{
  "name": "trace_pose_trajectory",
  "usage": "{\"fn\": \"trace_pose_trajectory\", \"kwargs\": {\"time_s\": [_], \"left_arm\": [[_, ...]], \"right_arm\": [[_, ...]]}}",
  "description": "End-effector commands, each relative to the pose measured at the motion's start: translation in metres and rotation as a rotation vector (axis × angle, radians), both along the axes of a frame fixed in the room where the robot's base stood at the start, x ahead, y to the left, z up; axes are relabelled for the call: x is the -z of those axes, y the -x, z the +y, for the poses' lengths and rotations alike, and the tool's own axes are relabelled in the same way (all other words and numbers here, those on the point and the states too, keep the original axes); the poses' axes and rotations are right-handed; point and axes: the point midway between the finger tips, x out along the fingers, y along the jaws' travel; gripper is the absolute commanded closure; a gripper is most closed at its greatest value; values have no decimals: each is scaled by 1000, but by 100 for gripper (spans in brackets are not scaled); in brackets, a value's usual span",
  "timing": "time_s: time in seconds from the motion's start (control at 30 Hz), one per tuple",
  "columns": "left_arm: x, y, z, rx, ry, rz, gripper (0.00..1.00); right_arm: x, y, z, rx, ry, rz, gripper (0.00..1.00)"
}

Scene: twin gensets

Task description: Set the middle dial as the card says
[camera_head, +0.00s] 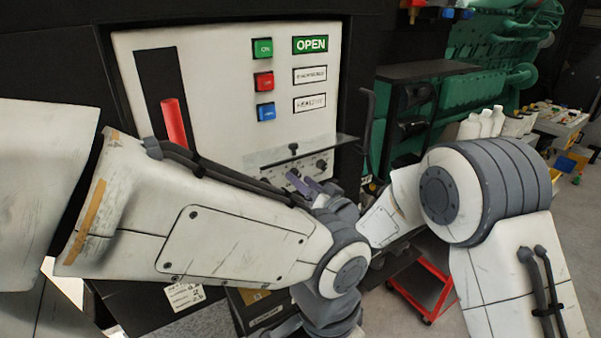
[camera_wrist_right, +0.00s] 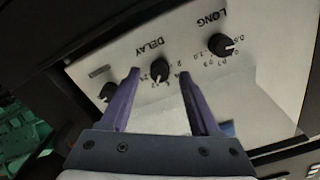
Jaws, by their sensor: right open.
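The middle dial (camera_wrist_right: 160,70) is a round black knob beside the word DELAY, with small scale numbers around it and a light mark near its lower edge. My right gripper (camera_wrist_right: 159,76) is open, its two purple fingertips on either side of this dial; I cannot tell whether they touch it. It also shows in the head view (camera_head: 304,185), in front of the dial panel (camera_head: 320,166). A card (camera_head: 185,294) with handwriting hangs low at the left; its writing is too small to read. My left gripper is not in view.
Another dial (camera_wrist_right: 221,44) sits beside LONG, and a third dial (camera_wrist_right: 107,91) is at the left. A clear cover (camera_head: 300,150) juts out above the dials. The cabinet has green, red and blue buttons (camera_head: 264,80) and a red lever (camera_head: 173,123).

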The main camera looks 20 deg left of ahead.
Motion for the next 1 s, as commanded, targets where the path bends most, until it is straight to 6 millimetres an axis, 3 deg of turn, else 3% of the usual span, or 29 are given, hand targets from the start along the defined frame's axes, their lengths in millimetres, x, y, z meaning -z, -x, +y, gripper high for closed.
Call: {"fn": "trace_pose_trajectory", "kwargs": {"time_s": [0.4,0.43,0.5,0.6,1.0], "left_arm": [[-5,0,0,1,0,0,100],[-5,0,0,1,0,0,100],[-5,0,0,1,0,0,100],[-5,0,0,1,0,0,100],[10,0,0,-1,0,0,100]], "right_arm": [[1,-7,9,1,1,2,38],[1,-7,9,1,1,2,41],[1,-7,9,1,0,0,68],[1,-7,8,2,1,1,100],[3,-7,8,2,32,-45,100]]}}
